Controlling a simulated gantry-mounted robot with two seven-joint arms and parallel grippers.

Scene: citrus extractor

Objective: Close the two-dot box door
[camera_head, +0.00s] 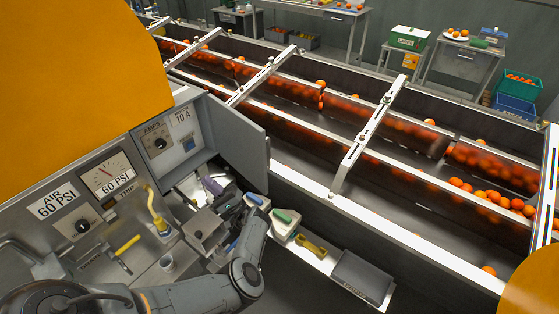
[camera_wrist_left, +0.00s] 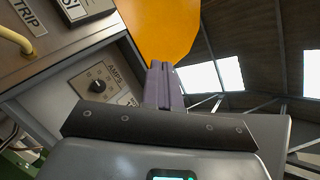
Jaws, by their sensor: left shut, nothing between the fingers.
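The grey control box with the AMPS dial (camera_head: 157,142) stands open at the upper left of the head view. Its grey door (camera_head: 238,147) is swung out to the right, toward the conveyor; I cannot make out any dots on it. My left gripper (camera_head: 211,185), with purple fingers, is shut and empty just below the box opening, to the left of the door's lower part. In the left wrist view the shut fingers (camera_wrist_left: 164,85) point up beside the AMPS panel (camera_wrist_left: 100,86). A grey panel (camera_wrist_left: 272,130) behind the gripper there may be the door. My right gripper is out of view.
A gauge panel (camera_head: 108,175) with a yellow lever (camera_head: 127,245) and a yellow hooked handle (camera_head: 157,208) lies left of the gripper. A shelf with small tools and a dark tray (camera_head: 361,278) is at right. The orange-filled conveyor (camera_head: 310,95) runs behind the door.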

